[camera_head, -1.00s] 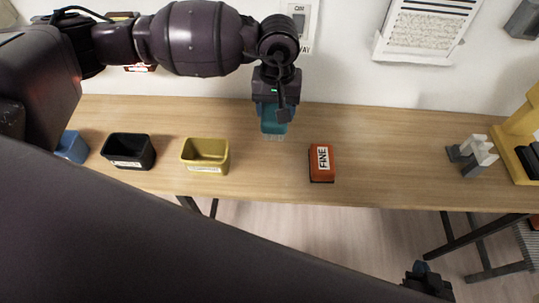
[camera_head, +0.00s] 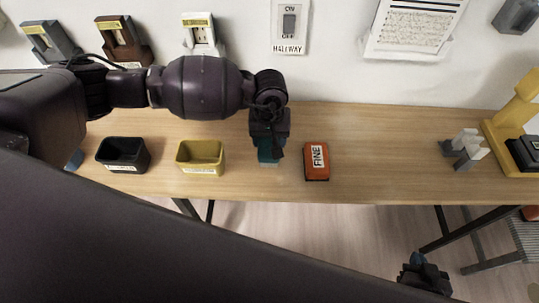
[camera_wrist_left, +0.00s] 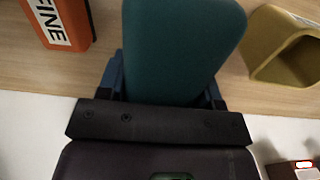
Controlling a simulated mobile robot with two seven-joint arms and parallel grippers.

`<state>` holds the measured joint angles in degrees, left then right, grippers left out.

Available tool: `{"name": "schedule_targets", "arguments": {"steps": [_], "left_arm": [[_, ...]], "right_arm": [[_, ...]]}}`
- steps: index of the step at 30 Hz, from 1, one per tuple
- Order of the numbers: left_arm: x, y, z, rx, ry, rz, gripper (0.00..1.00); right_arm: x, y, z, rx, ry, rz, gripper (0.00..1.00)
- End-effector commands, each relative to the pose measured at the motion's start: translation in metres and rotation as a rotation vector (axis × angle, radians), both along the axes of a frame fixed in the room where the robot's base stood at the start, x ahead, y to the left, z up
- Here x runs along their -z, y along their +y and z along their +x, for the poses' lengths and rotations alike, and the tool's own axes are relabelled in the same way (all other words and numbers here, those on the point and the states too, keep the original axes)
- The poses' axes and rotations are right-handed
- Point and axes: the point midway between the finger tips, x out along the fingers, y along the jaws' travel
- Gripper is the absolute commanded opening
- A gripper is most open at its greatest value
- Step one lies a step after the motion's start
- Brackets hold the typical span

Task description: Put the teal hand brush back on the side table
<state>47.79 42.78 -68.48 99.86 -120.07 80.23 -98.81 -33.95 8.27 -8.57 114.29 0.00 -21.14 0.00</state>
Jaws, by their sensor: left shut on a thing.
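My left gripper (camera_head: 268,146) is shut on the teal hand brush (camera_head: 268,155), between the yellow bin and the orange FINE block over the wooden side table (camera_head: 380,165). In the left wrist view the brush's teal body (camera_wrist_left: 185,45) fills the space between the fingers of the left gripper (camera_wrist_left: 165,85). Whether the brush touches the table top cannot be told. The arm and gripper hide part of the brush in the head view. My right gripper (camera_head: 425,277) shows low at the right, below the table's front edge; its finger opening is unclear.
The yellow bin (camera_head: 201,158) and a black bin (camera_head: 122,155) stand left of the brush. The orange FINE block (camera_head: 317,162) lies close on its right. A grey-white item (camera_head: 466,148) and a yellow stand (camera_head: 505,125) are at the right.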

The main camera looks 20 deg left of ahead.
Motion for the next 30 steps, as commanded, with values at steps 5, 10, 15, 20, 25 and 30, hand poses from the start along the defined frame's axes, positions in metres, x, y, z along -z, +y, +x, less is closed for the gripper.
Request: {"name": "schedule_targets", "arguments": {"steps": [5, 10, 15, 20, 25, 30], "left_arm": [[0.032, 0.0, -0.001, 0.0, 0.001, 0.001, 0.35], [0.045, 0.0, 0.0, 0.0, 0.0, 0.0, 0.35], [0.056, -0.001, 0.0, 0.0, 0.001, 0.0, 0.35], [0.078, 0.0, 0.0, 0.0, 0.002, 0.001, 0.35], [0.085, 0.0, 0.0, 0.001, -0.001, -0.001, 0.35], [0.085, 0.0, 0.0, 0.001, -0.001, 0.0, 0.35]], "right_arm": [[-0.001, 0.0, 0.0, 0.0, -0.001, 0.0, 0.0], [0.002, 0.0, -0.002, 0.001, 0.005, 0.001, 0.0], [0.006, -0.001, -0.007, 0.004, 0.019, 0.0, 0.0], [0.01, -0.001, -0.011, 0.007, 0.027, 0.001, 0.0], [0.01, -0.001, -0.01, 0.007, 0.026, 0.002, 0.0], [0.008, 0.0, -0.007, 0.005, 0.018, 0.003, 0.0]]}}
